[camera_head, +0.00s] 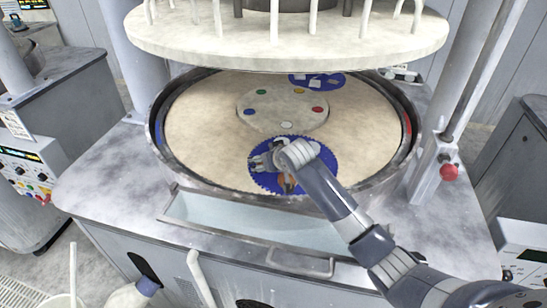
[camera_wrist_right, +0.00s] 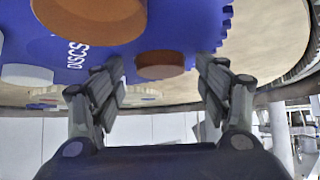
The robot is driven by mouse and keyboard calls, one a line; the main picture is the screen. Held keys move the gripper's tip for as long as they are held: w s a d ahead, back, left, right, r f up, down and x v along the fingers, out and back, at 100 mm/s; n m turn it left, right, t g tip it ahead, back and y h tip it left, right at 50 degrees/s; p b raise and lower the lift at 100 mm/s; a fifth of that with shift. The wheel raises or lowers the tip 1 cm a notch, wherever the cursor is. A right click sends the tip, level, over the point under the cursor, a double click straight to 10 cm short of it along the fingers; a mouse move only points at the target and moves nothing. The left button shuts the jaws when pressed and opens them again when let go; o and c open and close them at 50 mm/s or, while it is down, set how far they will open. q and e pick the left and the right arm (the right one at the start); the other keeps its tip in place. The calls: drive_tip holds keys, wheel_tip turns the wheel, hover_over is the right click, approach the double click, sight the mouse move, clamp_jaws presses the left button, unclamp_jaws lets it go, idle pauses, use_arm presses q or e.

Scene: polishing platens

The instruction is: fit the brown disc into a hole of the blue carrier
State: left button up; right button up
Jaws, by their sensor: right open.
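The blue carrier (camera_head: 328,172), a toothed disc, lies on the tan platen toward its front. It fills the top of the wrist view (camera_wrist_right: 195,25), with the lettering "DISCS". My right gripper (camera_head: 272,163) is low over the carrier, open and empty. In the wrist view its two fingers (camera_wrist_right: 160,88) are spread, and a small round brown piece (camera_wrist_right: 160,66) shows between and beyond them, apart from both. A larger orange-brown round piece (camera_wrist_right: 90,20) is at the upper left. Whether each brown piece sits in a hole or on top is unclear. My left gripper is not in view.
A second blue carrier (camera_head: 303,77) with white pieces lies at the back. The middle plate (camera_head: 285,112) has several coloured dots. A raised rim (camera_head: 158,140) rings the platen. The upper plate (camera_head: 290,50) with rods hangs above. The platen's left side is clear.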

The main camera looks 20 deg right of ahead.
drive_tip(key=v, duration=1.1)
drive_tip(key=shift+r, duration=0.2)
